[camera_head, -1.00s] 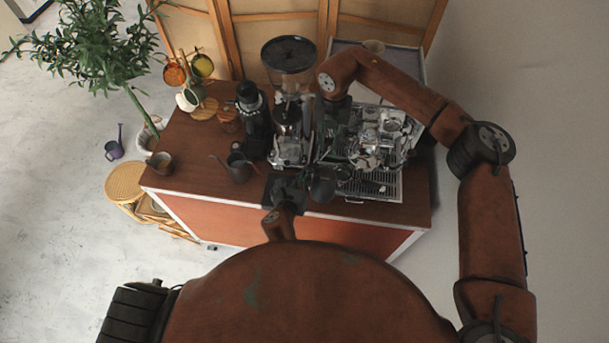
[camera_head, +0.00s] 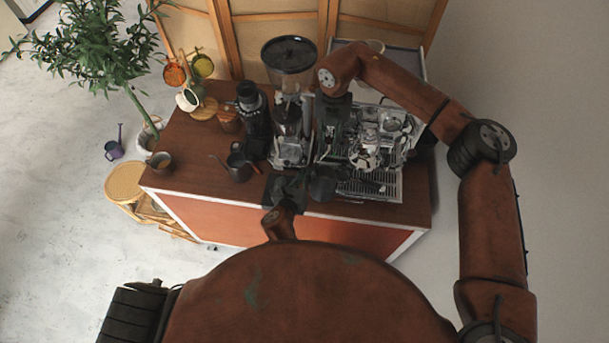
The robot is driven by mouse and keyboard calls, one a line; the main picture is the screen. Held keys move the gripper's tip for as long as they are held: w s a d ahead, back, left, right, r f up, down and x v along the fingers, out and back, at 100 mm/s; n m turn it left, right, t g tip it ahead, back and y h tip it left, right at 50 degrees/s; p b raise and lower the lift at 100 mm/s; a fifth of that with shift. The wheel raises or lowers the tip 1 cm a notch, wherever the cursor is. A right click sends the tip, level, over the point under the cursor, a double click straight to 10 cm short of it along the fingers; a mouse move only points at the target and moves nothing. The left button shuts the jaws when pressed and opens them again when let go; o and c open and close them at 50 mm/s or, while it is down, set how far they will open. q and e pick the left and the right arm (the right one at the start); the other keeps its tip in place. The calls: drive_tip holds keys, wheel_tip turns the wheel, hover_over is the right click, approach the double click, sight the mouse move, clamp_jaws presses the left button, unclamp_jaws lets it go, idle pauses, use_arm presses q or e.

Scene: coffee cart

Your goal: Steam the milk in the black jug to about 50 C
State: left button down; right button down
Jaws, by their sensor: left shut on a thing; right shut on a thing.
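The black jug (camera_head: 322,186) is at the front edge of the counter, by the front left corner of the espresso machine (camera_head: 380,140). My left gripper (camera_head: 300,188) is shut on the jug from its left side. The milk inside is too dark to see. My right gripper (camera_head: 330,140) reaches down over the left side of the machine, just behind the jug. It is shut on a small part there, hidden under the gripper. The steam wand and any temperature reading cannot be made out.
A coffee grinder (camera_head: 290,62) stands just left of my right gripper. A black bottle-like device (camera_head: 252,112) and a small dark pitcher (camera_head: 238,166) stand further left. A cup (camera_head: 160,161) sits at the counter's left end. The front left of the counter (camera_head: 200,180) is clear.

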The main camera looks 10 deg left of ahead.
drive_tip(key=shift+w+r, duration=0.2)
drive_tip(key=shift+r, duration=0.45)
drive_tip(key=shift+w+r, duration=0.2)
drive_tip(key=shift+r, duration=0.45)
drive_tip(key=shift+s+f, duration=0.15)
drive_tip(key=shift+f, duration=0.05)
idle(2.2)
drive_tip(key=shift+r, duration=0.1)
idle(4.2)
